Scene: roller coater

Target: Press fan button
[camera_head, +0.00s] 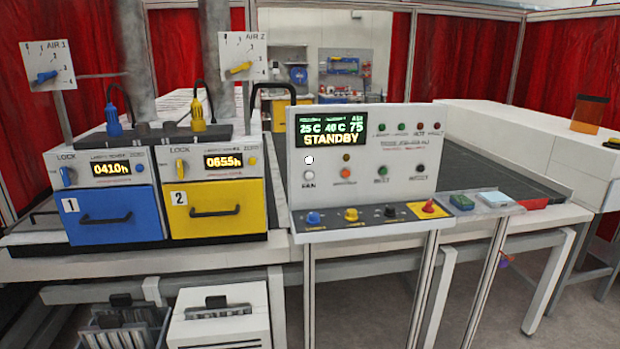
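A white control panel (365,190) stands upright at the centre of the bench. Its screen (331,130) reads STANDBY, with 25 C, 40 C and 75 above. At the panel's lower left, a pale round fan button (308,174) sits just above a label that seems to read FAN. A bright white round spot (309,160), perhaps a lamp, shows right above it. Neither of my grippers is in view.
A sloped ledge (375,231) with blue, yellow, black and red knobs juts out below the panel. A blue drawer unit (115,232) and a yellow drawer unit (215,223) stand to the left. The space in front of the panel is clear.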

